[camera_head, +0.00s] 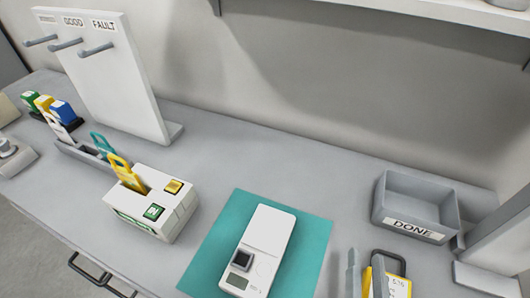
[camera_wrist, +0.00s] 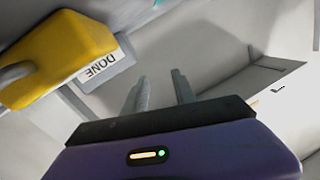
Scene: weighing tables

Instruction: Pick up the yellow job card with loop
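The yellow job card (camera_head: 124,172) with a loop at its top stands in the slot of a white box (camera_head: 168,200) at the left of the table in the head view. Its lower end is hidden in the box. It does not show in the wrist view. My gripper (camera_head: 366,256) is at the bottom right of the head view, well to the right of the card. In the wrist view its two grey fingers (camera_wrist: 160,80) are apart with nothing between them.
A yellow block (camera_head: 398,287) with a dark handle is close beside my gripper; it looms in the wrist view (camera_wrist: 60,50). A tray marked DONE (camera_head: 411,230) stands behind. A scale (camera_head: 268,232) lies on a teal mat (camera_head: 215,240). A teal looped card (camera_head: 103,144) stands behind the yellow card.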

